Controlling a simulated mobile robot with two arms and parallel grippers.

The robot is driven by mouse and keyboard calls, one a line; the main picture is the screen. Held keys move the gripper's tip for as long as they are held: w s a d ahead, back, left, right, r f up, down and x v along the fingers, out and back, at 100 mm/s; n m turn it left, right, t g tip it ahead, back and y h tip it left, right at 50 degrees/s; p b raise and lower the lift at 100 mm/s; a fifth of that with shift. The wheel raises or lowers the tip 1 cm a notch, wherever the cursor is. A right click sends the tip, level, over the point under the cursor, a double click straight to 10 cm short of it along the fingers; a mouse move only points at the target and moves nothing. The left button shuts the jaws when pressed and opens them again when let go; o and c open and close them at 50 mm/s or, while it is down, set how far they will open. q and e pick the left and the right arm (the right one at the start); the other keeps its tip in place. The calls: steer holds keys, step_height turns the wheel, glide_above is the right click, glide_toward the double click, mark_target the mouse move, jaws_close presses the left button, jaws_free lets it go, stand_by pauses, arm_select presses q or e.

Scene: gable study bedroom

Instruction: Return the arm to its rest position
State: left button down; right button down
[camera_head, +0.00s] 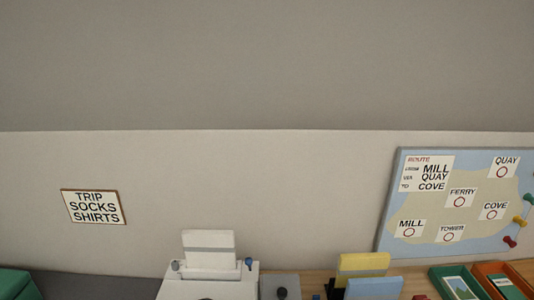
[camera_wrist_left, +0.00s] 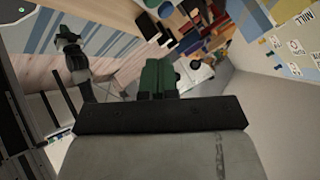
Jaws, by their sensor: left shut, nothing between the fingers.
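My left gripper (camera_wrist_left: 158,66) shows in the left wrist view, with its dark palm bar across the lower middle. Its fingers look closed together, with nothing held between them. Neither arm shows in the head view, so the arm's overall pose is hidden.
The head view shows a wall, a sign reading TRIP SOCKS SHIRTS (camera_head: 94,207) and a blue route board (camera_head: 388,235). Below are a white machine with paper (camera_head: 208,287), a yellow folder (camera_head: 361,265), a green tray (camera_head: 437,279) and an orange tray (camera_head: 485,270). A green box (camera_head: 14,284) is at lower left.

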arm_select(q)
steer(key=s+a+f+n+t+y, duration=0.25)
steer(key=s+a+n+y, duration=0.65)
steer(key=s+a+n, duration=1.3)
step_height(320, 180, down, 27)
steer(key=w+g, duration=0.1)
steer(key=s+a+f+g, duration=0.1)
steer(key=s+a+f, duration=0.1)
steer(key=s+f, duration=1.3)
steer(key=shift+s, duration=0.35)
steer(key=shift+a+g, duration=0.1)
steer(key=shift+g, duration=0.15)
